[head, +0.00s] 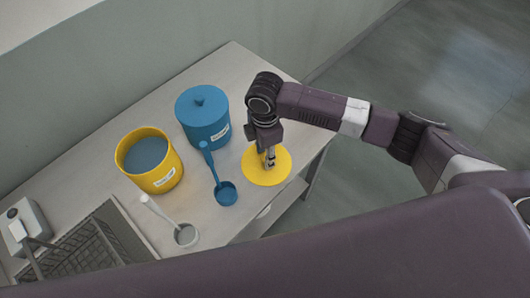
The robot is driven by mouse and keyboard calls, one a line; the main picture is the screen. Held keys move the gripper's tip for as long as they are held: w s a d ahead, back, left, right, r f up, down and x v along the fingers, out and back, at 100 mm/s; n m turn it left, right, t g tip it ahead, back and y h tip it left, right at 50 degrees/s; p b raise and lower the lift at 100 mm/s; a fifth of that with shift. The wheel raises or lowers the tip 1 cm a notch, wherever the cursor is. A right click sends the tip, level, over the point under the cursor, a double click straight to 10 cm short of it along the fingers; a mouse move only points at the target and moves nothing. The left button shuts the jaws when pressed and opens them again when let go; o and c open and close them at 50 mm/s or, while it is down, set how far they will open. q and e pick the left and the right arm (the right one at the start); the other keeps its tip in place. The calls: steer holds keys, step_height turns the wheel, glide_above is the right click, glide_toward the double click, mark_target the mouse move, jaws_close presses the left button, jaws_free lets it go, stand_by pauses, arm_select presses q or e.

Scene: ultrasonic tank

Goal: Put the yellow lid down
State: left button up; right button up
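The yellow lid (251,172) is a flat round disc at the right part of the table, near its right edge. It looks level, and I cannot tell whether it touches the tabletop. My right gripper (269,163) points straight down at the middle of the lid. Its fingers look close together there and hide the lid's knob. The yellow pot (153,178) stands uncovered at the left with grey content. My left gripper is not in view.
A lidded blue pot (203,126) stands behind. A blue ladle (226,193) lies left of the yellow lid. A small white ladle (186,235), a dark mesh basket (90,252) and a white device (23,224) are at the front left. The table (245,75) has bare surface at the back.

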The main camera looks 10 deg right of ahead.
step_height(320, 180, up, 12)
steer(key=b, duration=0.2)
steer(key=shift+r, duration=0.2)
stand_by(0.3)
steer(key=shift+f, duration=0.1)
stand_by(0.3)
